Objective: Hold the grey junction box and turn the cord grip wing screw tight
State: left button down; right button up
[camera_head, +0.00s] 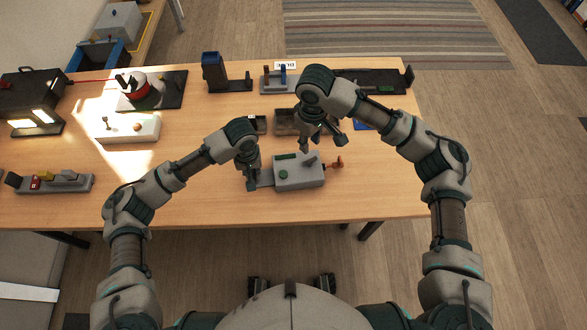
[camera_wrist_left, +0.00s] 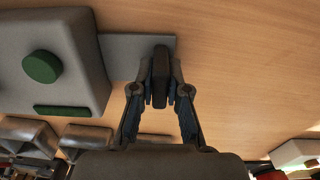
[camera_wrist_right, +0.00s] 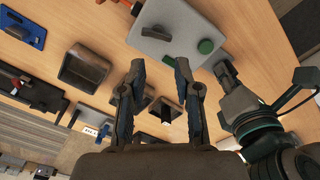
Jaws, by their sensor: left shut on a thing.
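The grey junction box (camera_head: 299,174) stands on the table, with a green round button, a green strip and a grey lever on top. The orange-brown wing screw (camera_head: 337,163) sticks out of its right side; in the right wrist view it is only partly visible at the top edge. My left gripper (camera_head: 253,186) is shut on a dark upright handle (camera_wrist_left: 160,75) on the grey plate at the box's left side. My right gripper (camera_head: 322,145) is open and empty, above and behind the box's back right, apart from the wing screw. The box also shows in the right wrist view (camera_wrist_right: 172,30).
Small bins (camera_head: 287,122) stand behind the box, under my right arm. The table is clear to the box's right and front.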

aim_at(285, 172)
jog(key=n, duration=0.5)
jog(key=shift+a+f, duration=0.15)
jog(key=shift+f, duration=0.05)
jog(key=n, duration=0.3)
jog(key=shift+s+f, duration=0.1)
jog(key=n, duration=0.6)
jog(key=shift+s+a+f+n, duration=0.1)
jog(key=shift+a+f+n, duration=0.1)
jog(key=shift+f+n, duration=0.15)
jog(key=shift+f, duration=4.45)
grip_shut()
jog(key=shift+m, duration=0.95)
